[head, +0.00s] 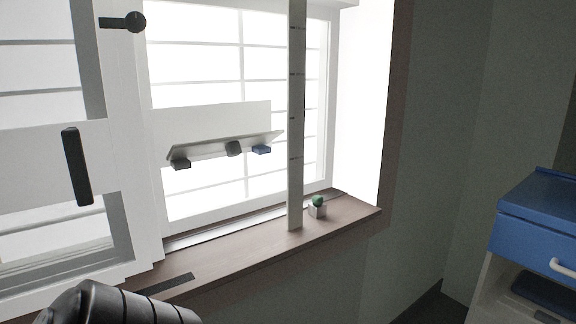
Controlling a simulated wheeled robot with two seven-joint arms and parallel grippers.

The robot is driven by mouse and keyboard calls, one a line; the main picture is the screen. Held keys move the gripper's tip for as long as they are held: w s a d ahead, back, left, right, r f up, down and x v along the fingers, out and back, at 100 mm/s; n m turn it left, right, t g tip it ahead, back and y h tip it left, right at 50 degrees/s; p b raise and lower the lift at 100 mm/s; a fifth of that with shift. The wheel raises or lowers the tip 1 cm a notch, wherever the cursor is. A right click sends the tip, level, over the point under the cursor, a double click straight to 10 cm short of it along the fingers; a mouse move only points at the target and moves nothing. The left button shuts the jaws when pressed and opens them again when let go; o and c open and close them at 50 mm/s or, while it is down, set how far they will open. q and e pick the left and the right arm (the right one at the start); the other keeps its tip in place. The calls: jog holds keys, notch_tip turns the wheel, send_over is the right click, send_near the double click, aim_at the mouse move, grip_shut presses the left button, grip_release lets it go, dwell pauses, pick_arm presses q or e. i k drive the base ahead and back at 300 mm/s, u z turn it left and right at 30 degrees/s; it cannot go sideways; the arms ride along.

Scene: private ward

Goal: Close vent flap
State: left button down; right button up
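A white panel (215,126) is mounted in the middle of the window. A narrow white flap (225,146) sticks out along its lower edge, at an angle to the panel, and appears to be the vent flap. No gripper shows. A dark ribbed part of my arm (115,306) enters at the bottom left, well below the flap.
A white-framed sash with a dark upright handle (77,166) and a dark knob (135,22) stands at left. A pale upright post (296,120) rises right of the flap. A small plant (318,206) sits on the wooden sill (225,252). A blue-topped cabinet (540,213) is at right.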

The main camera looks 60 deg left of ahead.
aim_at(233, 145)
jog(key=i, duration=1.2)
jog(key=u, duration=2.1)
